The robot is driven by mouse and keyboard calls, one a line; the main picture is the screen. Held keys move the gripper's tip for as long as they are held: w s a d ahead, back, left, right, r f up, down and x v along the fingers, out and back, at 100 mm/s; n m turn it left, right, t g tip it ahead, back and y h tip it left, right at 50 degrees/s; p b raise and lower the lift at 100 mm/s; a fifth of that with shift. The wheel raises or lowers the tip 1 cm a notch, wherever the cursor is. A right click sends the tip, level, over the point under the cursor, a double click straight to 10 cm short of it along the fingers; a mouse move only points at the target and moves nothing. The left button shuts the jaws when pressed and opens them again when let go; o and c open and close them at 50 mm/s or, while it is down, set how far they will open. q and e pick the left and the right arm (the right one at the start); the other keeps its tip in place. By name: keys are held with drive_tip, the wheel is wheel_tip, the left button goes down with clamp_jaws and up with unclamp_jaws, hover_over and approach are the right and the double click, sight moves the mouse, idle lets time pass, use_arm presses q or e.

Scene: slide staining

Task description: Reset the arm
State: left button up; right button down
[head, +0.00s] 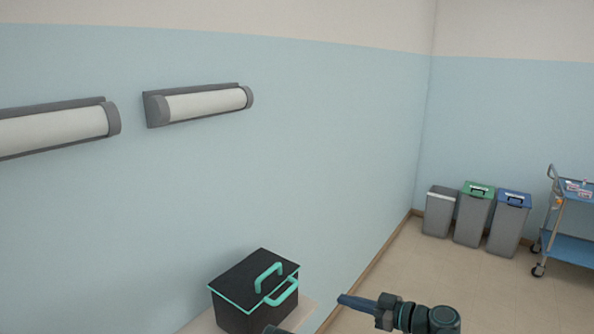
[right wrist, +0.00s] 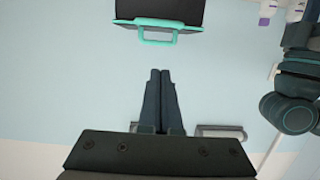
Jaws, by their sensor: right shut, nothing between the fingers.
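My right gripper (head: 343,299) is at the bottom of the head view, its dark blue fingers pointing left. It is to the right of the black box and apart from it. In the right wrist view, the two fingers of this gripper (right wrist: 160,74) lie together, shut and empty, with open space between the tips and the box. My left gripper cannot be made out in either view.
A black box (head: 238,318) with teal trim and handles stands on a pale surface by the wall. Two wall lamps (head: 205,104) (head: 50,130) hang above. Bins (head: 440,212) (head: 473,217) (head: 508,226) and a blue-shelved trolley (head: 570,248) stand far right. Floor between is clear.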

drive_tip(key=s+a+f+m+g+h, duration=0.2)
drive_tip(key=s+a+f+g+h, duration=0.2)
drive_tip(key=s+a+f+g, duration=0.5)
drive_tip(key=s+d+f+m+h, duration=0.2)
drive_tip(key=s+f+m+h, duration=0.3)
drive_tip(key=h, duration=0.5)
drive_tip(key=shift+s+f, duration=1.15)
drive_tip(key=shift+f, duration=0.65)
